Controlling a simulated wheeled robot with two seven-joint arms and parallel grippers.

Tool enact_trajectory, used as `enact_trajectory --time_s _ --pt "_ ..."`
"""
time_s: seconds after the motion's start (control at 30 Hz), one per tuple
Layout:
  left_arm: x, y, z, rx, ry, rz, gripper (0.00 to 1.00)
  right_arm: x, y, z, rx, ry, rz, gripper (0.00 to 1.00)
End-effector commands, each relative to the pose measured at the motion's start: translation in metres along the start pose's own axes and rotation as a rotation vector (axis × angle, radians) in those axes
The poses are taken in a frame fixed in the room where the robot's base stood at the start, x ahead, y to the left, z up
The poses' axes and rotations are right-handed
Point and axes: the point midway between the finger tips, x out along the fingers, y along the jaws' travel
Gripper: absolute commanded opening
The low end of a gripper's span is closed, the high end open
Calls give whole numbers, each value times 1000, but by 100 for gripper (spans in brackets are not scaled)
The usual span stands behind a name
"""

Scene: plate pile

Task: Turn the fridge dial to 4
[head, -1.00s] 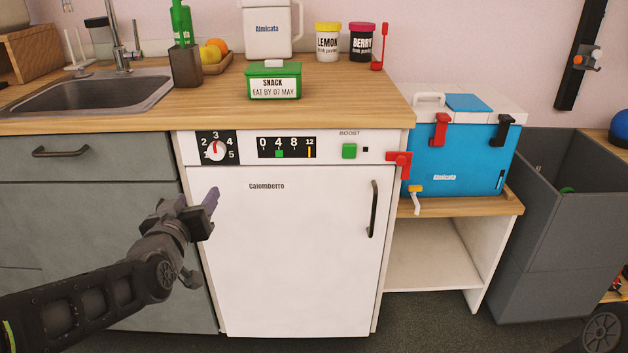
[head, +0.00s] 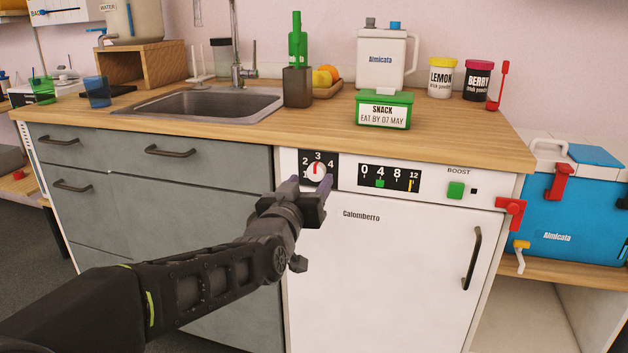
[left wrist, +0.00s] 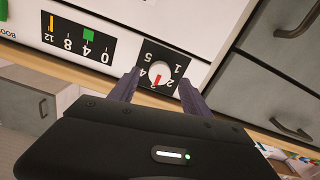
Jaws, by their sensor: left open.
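The fridge dial (head: 316,172) is a round white knob with a red pointer on a black plate numbered 1 to 5, at the upper left of the white fridge front (head: 390,270). Its pointer stands up, at about 3. My left gripper (head: 310,184) is open and empty in front of the dial, hiding the plate's lower part. In the left wrist view the dial (left wrist: 160,74) appears upside down between the two purple fingers (left wrist: 158,86). I cannot tell whether they touch it. My right gripper is not in view.
Right of the dial are a 0-to-12 slider panel (head: 389,178) and a green boost button (head: 456,190). A red latch (head: 511,213) sits at the fridge's right edge. The wooden counter (head: 330,135) overhangs above. Grey drawers (head: 190,178) lie left.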

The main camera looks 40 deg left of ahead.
Motion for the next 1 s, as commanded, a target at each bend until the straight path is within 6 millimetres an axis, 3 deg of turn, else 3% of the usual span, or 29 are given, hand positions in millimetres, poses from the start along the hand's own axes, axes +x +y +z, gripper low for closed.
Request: enact_trajectory --time_s 0.2,0.57,1.0 --pt "28 0 2 0 -2 0 56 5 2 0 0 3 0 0" --pt "34 0 0 0 -1 1 55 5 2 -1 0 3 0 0" --pt "33 0 0 0 -1 1 19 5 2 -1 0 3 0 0"
